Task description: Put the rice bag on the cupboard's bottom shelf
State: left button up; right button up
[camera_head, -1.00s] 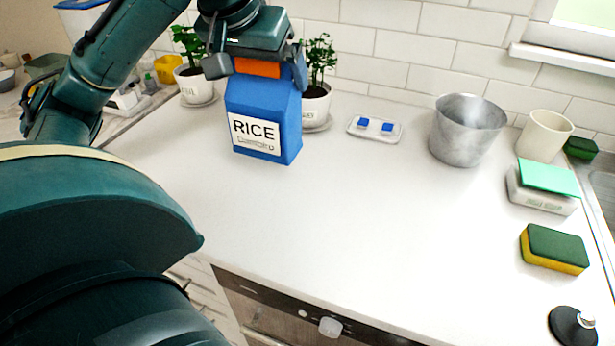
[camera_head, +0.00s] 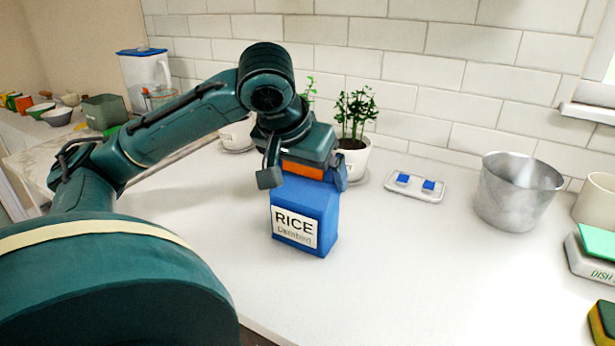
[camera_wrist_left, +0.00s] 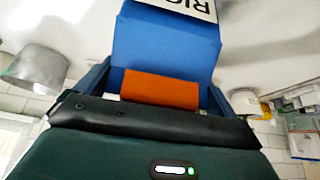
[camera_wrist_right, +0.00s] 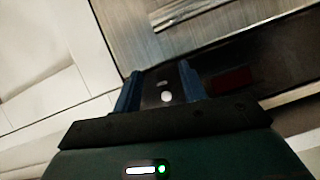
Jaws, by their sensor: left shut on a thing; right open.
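The blue rice bag (camera_head: 303,222), with a white label reading RICE, is upright at the middle of the head view, over the white counter. My left gripper (camera_head: 306,178) is shut on its top, with an orange strip between the fingers. The bag also shows in the left wrist view (camera_wrist_left: 165,45). I cannot tell whether its base touches the counter. My right gripper (camera_wrist_right: 157,82) is open and empty, in front of a brown and metallic panel with small round knobs. I cannot make out the cupboard's bottom shelf in any view.
Potted plants (camera_head: 352,150) stand close behind the bag. A small tray with blue pieces (camera_head: 414,187), a metal pot (camera_head: 517,192) and a beige cup (camera_head: 597,200) are to the right. A blue-lidded pitcher (camera_head: 146,75) and bowls (camera_head: 56,117) are at the far left. The counter's front middle is clear.

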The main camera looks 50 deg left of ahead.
pick_arm(q)
jog(key=shift+r, duration=0.1)
jog(key=o, duration=1.7)
